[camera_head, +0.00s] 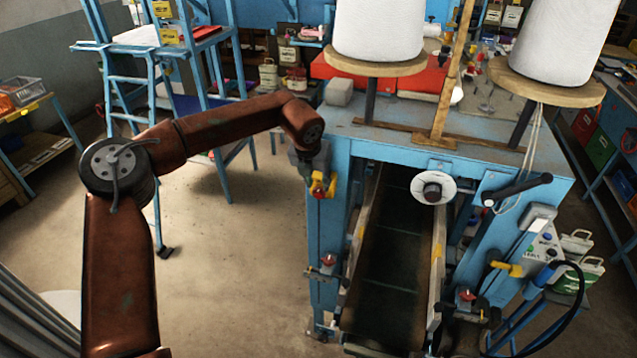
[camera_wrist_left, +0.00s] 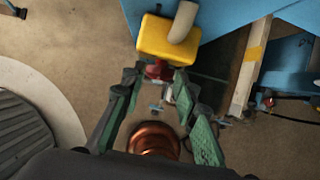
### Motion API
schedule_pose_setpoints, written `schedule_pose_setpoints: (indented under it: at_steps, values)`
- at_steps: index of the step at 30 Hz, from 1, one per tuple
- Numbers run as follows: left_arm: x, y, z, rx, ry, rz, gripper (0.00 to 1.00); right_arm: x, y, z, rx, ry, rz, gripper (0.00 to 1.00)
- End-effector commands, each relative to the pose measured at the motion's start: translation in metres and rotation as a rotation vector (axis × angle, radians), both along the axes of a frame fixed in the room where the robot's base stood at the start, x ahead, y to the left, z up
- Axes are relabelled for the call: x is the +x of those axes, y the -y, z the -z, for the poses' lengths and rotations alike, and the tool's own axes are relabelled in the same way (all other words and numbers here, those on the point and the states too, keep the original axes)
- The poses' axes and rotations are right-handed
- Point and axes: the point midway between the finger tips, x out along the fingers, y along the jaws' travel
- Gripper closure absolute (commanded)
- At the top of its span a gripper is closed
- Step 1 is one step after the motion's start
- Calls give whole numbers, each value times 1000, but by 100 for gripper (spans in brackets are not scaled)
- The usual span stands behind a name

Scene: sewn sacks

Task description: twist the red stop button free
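The yellow stop-button box (camera_head: 321,185) is on the left front post of the blue machine, with a grey conduit running into it in the left wrist view (camera_wrist_left: 168,38). The red stop button (camera_wrist_left: 158,70) sticks out of the box towards my left gripper. My left gripper (camera_wrist_left: 158,78) has its two green-padded fingers apart, one on each side of the button near the tips. I see narrow gaps there; contact is not clear. In the head view my left gripper (camera_head: 310,165) is at the box, and the button is mostly hidden. My right gripper is not in view.
The blue machine (camera_head: 342,220) has a dark conveyor belt (camera_head: 385,270) running down its middle. Large white thread cones (camera_head: 378,28) stand on top. A control panel (camera_head: 543,243) is at its right. A blue ladder (camera_head: 128,85) stands behind my arm. The floor left of the machine is clear.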

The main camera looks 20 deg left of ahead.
Motion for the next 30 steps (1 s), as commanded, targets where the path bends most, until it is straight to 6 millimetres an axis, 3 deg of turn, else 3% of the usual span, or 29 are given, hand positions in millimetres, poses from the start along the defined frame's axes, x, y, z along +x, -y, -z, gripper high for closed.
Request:
schedule_pose_setpoints:
  at_steps: [5,14,25,30]
  values:
    - [5,0,13,0,0,0,72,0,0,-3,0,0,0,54]
    - [6,1,15,-1,0,0,73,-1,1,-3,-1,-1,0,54]
    - [6,0,15,-1,0,0,98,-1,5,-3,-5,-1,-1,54]
    - [5,0,16,0,-2,1,100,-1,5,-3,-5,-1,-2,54]
